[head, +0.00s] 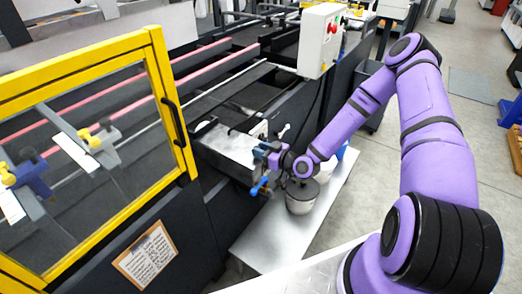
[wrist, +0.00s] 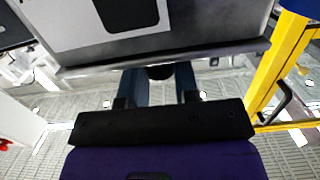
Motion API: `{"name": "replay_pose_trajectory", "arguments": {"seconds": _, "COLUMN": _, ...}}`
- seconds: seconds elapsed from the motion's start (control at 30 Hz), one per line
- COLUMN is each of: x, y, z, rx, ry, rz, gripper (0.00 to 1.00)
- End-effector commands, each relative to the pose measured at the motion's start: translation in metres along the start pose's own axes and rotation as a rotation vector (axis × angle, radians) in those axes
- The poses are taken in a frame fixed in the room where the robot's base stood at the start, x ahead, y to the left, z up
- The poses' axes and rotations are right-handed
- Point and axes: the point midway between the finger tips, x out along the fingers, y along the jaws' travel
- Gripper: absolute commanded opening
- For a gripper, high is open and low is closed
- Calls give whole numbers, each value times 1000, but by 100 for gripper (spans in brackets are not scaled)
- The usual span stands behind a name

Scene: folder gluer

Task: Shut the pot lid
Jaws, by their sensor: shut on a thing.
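A grey metal box-like pot (head: 228,150) is fixed to the side of the machine, left of my gripper in the head view. My gripper (head: 264,158) is at its right end. In the wrist view, a grey plate (wrist: 225,30), which looks like the pot lid, fills the top, with a white and black patch on it. The dark blue fingers of my gripper (wrist: 158,82) reach up to the plate's near edge, closed about a small black knob (wrist: 160,72) there. The lid's exact tilt cannot be told; my gripper hides part of that end.
A pale round bucket with a dark top (head: 301,198) stands on a metal shelf (head: 265,240) below my gripper. A yellow-framed guard door (head: 160,75) with a black handle stands to the left. Open floor lies to the right.

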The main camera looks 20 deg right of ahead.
Motion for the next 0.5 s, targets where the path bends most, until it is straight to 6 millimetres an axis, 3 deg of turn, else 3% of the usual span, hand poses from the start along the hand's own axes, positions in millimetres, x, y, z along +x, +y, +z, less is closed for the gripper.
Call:
{"name": "replay_pose_trajectory", "arguments": {"seconds": 0.03, "x": 0, "y": 0, "z": 3, "rx": 2, "ry": -7, "rz": 0, "gripper": 0}}
{"name": "replay_pose_trajectory", "arguments": {"seconds": 0.07, "x": 0, "y": 0, "z": 3, "rx": 2, "ry": -7, "rz": 0, "gripper": 36}}
{"name": "replay_pose_trajectory", "arguments": {"seconds": 0.13, "x": 0, "y": 0, "z": 2, "rx": 2, "ry": -7, "rz": 0, "gripper": 52}}
{"name": "replay_pose_trajectory", "arguments": {"seconds": 0.5, "x": -5, "y": 0, "z": 2, "rx": 1, "ry": -5, "rz": 0, "gripper": 53}}
